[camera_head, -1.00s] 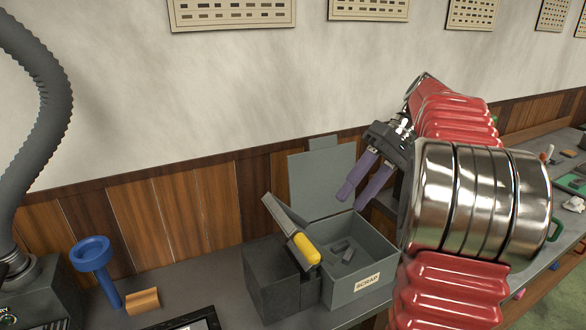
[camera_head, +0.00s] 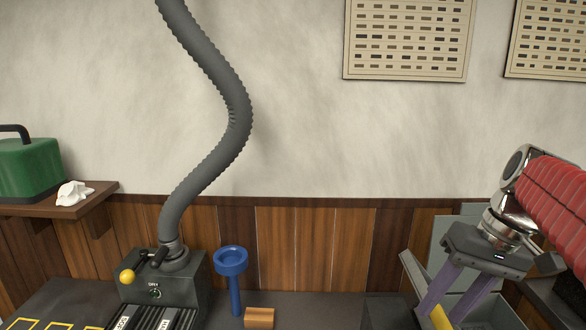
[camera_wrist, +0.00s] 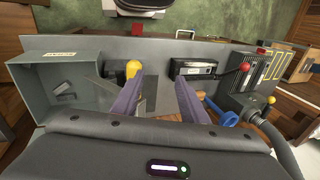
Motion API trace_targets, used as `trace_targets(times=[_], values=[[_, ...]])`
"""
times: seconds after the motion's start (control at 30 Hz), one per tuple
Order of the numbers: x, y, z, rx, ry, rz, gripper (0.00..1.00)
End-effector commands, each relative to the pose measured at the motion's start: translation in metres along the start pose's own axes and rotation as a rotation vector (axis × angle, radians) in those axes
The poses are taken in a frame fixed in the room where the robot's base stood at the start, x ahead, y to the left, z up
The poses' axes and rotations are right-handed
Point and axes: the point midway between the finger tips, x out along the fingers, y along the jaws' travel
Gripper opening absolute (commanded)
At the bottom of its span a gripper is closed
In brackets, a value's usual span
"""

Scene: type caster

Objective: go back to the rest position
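My gripper (camera_head: 440,305) is at the lower right in the head view, its two purple fingers pointing down. In the wrist view the fingers (camera_wrist: 158,90) stand well apart with nothing held between them. The grey scrap bin (camera_wrist: 35,105) is at the left of the wrist view, with small dark pieces inside. In the head view the bin (camera_head: 495,315) is partly hidden behind my gripper and cut off by the bottom edge. A yellow handle (camera_head: 440,318) shows by the fingers; it also shows beyond the left finger in the wrist view (camera_wrist: 133,68).
A machine (camera_head: 160,285) with a yellow-knobbed lever and grey hose (camera_head: 235,110) stands at the left. A blue funnel-like piece (camera_head: 231,263) and wooden block (camera_head: 259,318) are beside it. A shelf (camera_head: 60,207) holds a green case (camera_head: 28,168). The wall is behind.

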Motion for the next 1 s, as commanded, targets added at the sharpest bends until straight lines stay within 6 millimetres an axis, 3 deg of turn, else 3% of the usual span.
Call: trace_targets(times=[0.1, 0.4, 1.0], values=[[0.013, -0.017, 0.013, -0.014, 0.034, 0.058, 0.4], [0.044, -0.044, 0.045, -0.05, 0.148, 0.18, 0.4], [0.103, -0.07, 0.095, -0.168, 0.421, 0.282, 0.4]])
